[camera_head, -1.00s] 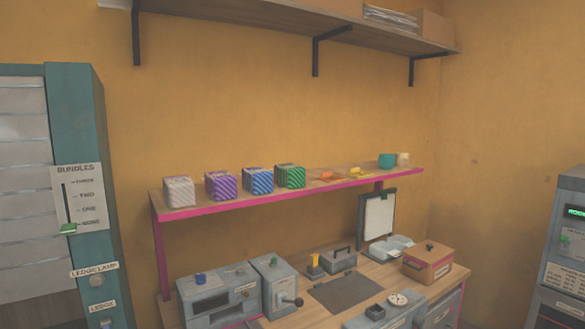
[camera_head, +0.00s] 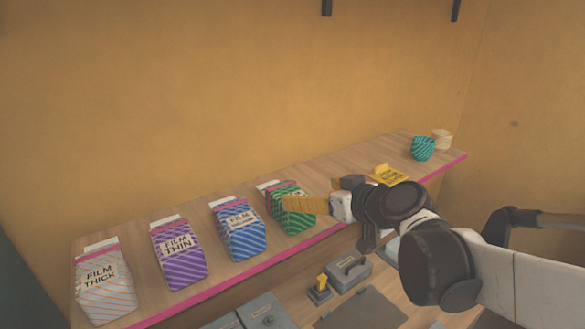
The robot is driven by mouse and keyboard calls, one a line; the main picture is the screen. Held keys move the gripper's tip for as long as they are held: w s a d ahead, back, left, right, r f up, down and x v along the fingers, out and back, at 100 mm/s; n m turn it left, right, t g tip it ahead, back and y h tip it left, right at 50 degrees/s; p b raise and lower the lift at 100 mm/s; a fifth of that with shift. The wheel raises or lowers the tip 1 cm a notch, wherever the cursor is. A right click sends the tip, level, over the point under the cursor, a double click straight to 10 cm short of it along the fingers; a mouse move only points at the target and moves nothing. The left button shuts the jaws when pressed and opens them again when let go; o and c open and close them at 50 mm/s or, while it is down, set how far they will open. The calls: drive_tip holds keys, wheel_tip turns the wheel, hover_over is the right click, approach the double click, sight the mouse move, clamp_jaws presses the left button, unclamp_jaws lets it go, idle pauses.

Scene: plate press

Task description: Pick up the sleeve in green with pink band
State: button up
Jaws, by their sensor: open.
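The gripper is open. I cannot tell whether the finger touches the sleeve; the other finger is not clearly seen.
Right of my gripper are a yellow sign (camera_head: 387,175), a teal cup (camera_head: 423,149) and a cream cup (camera_head: 442,139). A lower worktop holds boxes.

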sight(291, 194)
drive_tip(key=x, duration=0.6)
drive_tip(key=s+f+x, duration=0.1)
drive_tip(key=x, duration=0.2)
drive_tip(key=shift+w+a+f, duration=0.1)
drive_tip(key=shift+a+f, duration=0.05)
drive_tip(key=shift+a, duration=0.3)
drive_tip(key=shift+d, duration=0.1)
drive_tip(key=shift+c, duration=1.4)
drive_tip(key=c, duration=1.2)
